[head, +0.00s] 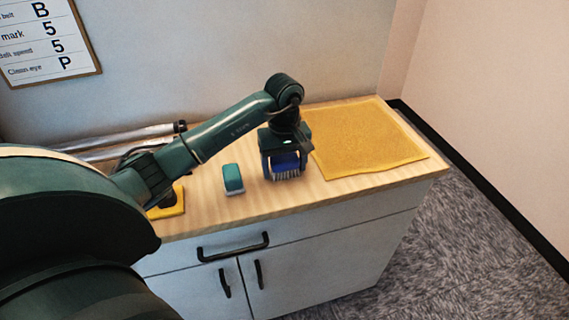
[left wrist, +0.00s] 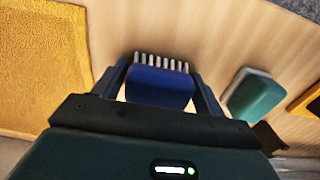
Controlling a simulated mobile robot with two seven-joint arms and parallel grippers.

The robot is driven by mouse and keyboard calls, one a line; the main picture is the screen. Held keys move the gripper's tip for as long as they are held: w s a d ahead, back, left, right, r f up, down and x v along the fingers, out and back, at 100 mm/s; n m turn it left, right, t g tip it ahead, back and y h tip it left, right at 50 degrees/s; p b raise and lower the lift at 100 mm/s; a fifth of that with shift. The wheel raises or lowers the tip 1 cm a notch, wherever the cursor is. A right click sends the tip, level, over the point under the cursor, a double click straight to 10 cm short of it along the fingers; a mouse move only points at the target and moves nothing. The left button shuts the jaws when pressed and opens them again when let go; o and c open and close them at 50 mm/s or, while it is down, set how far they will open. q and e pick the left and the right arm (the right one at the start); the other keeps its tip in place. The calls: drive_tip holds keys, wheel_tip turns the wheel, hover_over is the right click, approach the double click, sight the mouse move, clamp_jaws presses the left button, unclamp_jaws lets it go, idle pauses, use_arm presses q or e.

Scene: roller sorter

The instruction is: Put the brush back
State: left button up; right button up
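The brush (head: 285,168) has a blue body and pale bristles pointing down. My left gripper (head: 284,160) is above the wooden counter with its fingers on either side of the brush. In the left wrist view the blue body (left wrist: 160,86) sits between the two fingertips (left wrist: 160,78), which appear closed on its sides, with the bristles beyond them. I cannot tell whether the bristles touch the counter. My right gripper is not in view.
A yellow mat (head: 366,137) lies right of the brush. A teal and white block (head: 233,179) stands to its left, with a yellow piece (head: 168,205) further left. Metal rollers (head: 130,137) lie behind my arm. The wooden counter (head: 262,203) is clear in front.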

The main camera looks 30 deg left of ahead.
use_arm(q)
drive_tip(key=shift+o, duration=1.1)
